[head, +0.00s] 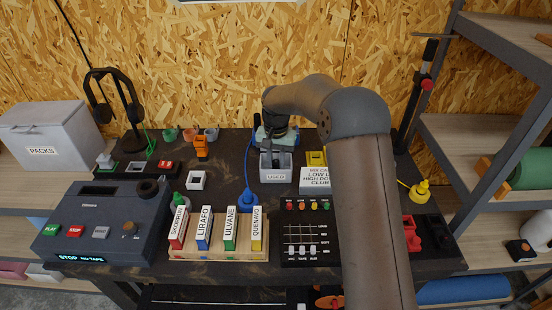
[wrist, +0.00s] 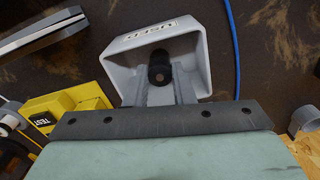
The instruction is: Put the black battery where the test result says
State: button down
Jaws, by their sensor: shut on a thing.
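My gripper (wrist: 161,82) is shut on the black battery (wrist: 160,68), whose round end shows between the fingers in the wrist view. The battery and fingertips are over or inside the mouth of the grey bin labelled USED (wrist: 190,40); I cannot tell how deep. In the head view the USED bin (head: 276,174) stands mid-bench, with my gripper (head: 279,148) pointing down at it and the battery hard to make out. The yellow tester marked TEST (wrist: 68,107) is left of the bin in the wrist view; part of it shows in the head view (head: 317,158).
A blue cable (wrist: 234,45) runs beside the bin. A rack of labelled cases (head: 220,252), a mixer panel (head: 302,250) and a tape deck (head: 105,222) fill the bench front. My arm hides part of the right side.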

aim_at(276, 161)
jog(key=shift+f, duration=0.35)
jog(key=c, duration=1.2)
grip_release()
jog(key=shift+r, duration=0.1)
jog(key=shift+c, duration=0.2)
jog(key=shift+r, duration=0.6)
notch_tip(276, 161, up, 12)
jog(key=b, duration=0.1)
jog(key=s+d+r+n, duration=0.1)
jog(key=s+d, duration=0.3)
jog(key=s, duration=0.4)
jog(key=s+d+r, duration=0.1)
jog(key=s+d, duration=0.3)
jog(key=s, duration=0.4)
jog(key=s+d+f, duration=0.2)
jog(key=s+f, duration=0.1)
jog(key=s, duration=0.8)
jog(key=s+d+f+n, duration=0.1)
jog(key=s+d+f, duration=0.2)
jog(key=s, duration=0.8)
jog(key=shift+d+f+t, duration=0.2)
jog(key=shift+f+t, duration=0.1)
jog(key=shift+f, duration=0.2)
